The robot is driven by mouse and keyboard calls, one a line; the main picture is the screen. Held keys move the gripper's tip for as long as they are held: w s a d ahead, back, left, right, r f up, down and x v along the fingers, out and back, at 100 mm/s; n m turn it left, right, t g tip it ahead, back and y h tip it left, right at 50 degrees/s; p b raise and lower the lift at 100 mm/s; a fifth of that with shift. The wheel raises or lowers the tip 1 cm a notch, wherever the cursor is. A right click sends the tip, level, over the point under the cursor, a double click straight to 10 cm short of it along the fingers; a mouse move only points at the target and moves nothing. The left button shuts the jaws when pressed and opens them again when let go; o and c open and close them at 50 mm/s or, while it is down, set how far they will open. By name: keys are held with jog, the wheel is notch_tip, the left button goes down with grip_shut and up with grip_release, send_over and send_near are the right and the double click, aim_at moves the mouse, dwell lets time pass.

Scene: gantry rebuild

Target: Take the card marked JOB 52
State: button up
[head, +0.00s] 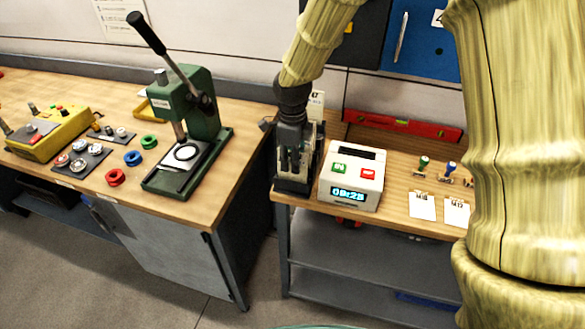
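My gripper (290,165) is dark and points down over the left end of the right-hand bench. It is in front of a dark upright holder (296,186), which it largely hides. A pale card (316,103) with partly hidden print shows just behind the gripper, at its upper right. I cannot read JOB 52 on any card. Whether the fingers are apart or hold anything is too dark to tell.
A white time clock (352,179) with a lit display stands just right of the gripper. A red level (402,125) is behind. The left bench holds a green press (186,115). A gap separates the benches.

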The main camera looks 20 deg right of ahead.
jog(key=shift+s+f, duration=0.1)
jog(key=shift+f, duration=0.3)
jog(key=shift+f, duration=0.1)
grip_shut()
jog(key=shift+r, duration=0.2)
